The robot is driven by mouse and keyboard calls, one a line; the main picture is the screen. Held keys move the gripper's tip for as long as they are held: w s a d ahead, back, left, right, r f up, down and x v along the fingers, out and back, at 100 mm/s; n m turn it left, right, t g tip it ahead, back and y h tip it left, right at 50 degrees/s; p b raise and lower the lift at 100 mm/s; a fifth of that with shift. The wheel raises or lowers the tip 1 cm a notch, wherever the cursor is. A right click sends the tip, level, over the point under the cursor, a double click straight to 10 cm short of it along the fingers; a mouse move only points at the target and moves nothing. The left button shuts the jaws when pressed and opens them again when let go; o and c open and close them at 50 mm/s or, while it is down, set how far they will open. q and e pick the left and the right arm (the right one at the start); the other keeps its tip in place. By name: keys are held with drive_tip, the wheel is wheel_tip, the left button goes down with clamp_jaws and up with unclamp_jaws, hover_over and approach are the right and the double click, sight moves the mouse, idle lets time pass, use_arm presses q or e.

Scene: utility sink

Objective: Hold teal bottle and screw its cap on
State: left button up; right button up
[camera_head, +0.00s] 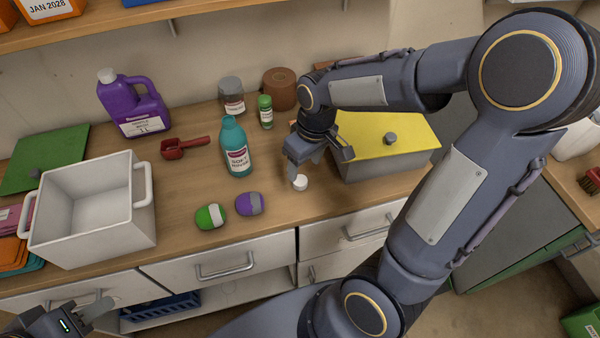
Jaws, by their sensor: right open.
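The teal bottle (236,150) stands upright on the wooden counter, with a white and purple label and no white cap on its teal neck. A small white cap (300,182) lies on the counter to the right of the bottle. My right gripper (318,158) is open and empty, pointing down just above and behind the cap, apart from it. My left gripper (85,316) is at the bottom left corner, low in front of the counter and far from the bottle. Only part of it shows, so its opening is unclear.
A grey box with a yellow lid (385,132) stands right of the cap. Green (210,216) and purple (249,204) rounded items lie in front of the bottle. A red scoop (182,148), purple jug (135,108) and white bin (95,215) are left. Jars (231,98) stand behind.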

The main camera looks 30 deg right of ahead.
sight(300, 180)
drive_tip(key=w+f, duration=0.1)
drive_tip(key=w+f+n+h, duration=0.1)
drive_tip(key=shift+w+d+f+g+p, duration=0.1)
drive_tip(key=shift+w+d+g+p, duration=0.05)
drive_tip(key=shift+w+g+p, duration=0.2)
drive_tip(key=shift+f, duration=1.35)
drive_tip(key=shift+f, duration=0.4)
drive_tip(key=f, duration=0.3)
drive_tip(key=f+p, duration=0.1)
drive_tip(key=shift+w+d+f, duration=0.1)
drive_tip(key=shift+w+f, duration=0.05)
drive_tip(key=shift+w, duration=0.15)
